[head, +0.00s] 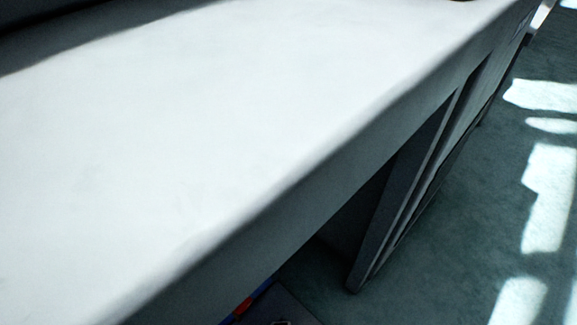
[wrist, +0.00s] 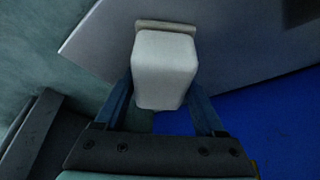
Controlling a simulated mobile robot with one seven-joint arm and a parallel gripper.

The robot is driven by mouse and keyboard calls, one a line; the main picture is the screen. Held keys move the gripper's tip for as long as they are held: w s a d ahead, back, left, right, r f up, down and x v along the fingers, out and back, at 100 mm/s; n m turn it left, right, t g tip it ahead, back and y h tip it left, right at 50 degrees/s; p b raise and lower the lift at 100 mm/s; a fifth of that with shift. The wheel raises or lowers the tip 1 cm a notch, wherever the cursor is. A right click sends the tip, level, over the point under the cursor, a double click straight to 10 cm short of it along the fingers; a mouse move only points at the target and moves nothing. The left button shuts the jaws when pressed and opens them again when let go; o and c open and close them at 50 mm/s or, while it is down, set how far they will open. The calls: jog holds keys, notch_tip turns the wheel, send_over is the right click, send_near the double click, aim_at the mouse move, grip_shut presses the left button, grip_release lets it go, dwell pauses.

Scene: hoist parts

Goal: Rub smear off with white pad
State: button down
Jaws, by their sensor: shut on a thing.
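The white pad (wrist: 164,68) is a pale rounded block in the middle of the wrist view, with a thin beige strip along its far end. My gripper (wrist: 162,88) is shut on it, one blue finger on each side. A grey panel shows behind the pad; I cannot tell whether the pad touches it. No smear can be made out in either view. The head view shows neither the pad nor my gripper.
A long pale worktop (head: 200,130) fills much of the head view and looks bare. Below its front edge are dark upright panels (head: 400,190). Green floor (head: 460,220) with sunlit patches lies to the right. A blue surface (wrist: 270,125) shows in the wrist view.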

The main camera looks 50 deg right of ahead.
jog(key=shift+s+a+f+p, duration=0.1)
jog(key=shift+a+f+p, duration=0.05)
jog(key=shift+a, duration=2.35)
jog(key=shift+s+a+f+p, duration=0.1)
jog(key=shift+a+f+p, duration=0.05)
jog(key=shift+a, duration=2.3)
jog(key=a, duration=0.5)
jog(key=shift+a, duration=0.35)
jog(key=shift+r, duration=0.1)
jog(key=shift+d, duration=0.1)
jog(key=shift+w+d+r+p, duration=0.1)
jog(key=shift+d+p, duration=0.15)
jog(key=shift+d, duration=1.55)
jog(key=shift+w+d+r+p, duration=0.1)
jog(key=shift+d+p, duration=0.15)
jog(key=shift+d, duration=1.5)
jog(key=d, duration=0.5)
jog(key=shift+d+f, duration=0.15)
jog(key=shift+d, duration=3.2)
jog(key=shift+r, duration=0.2)
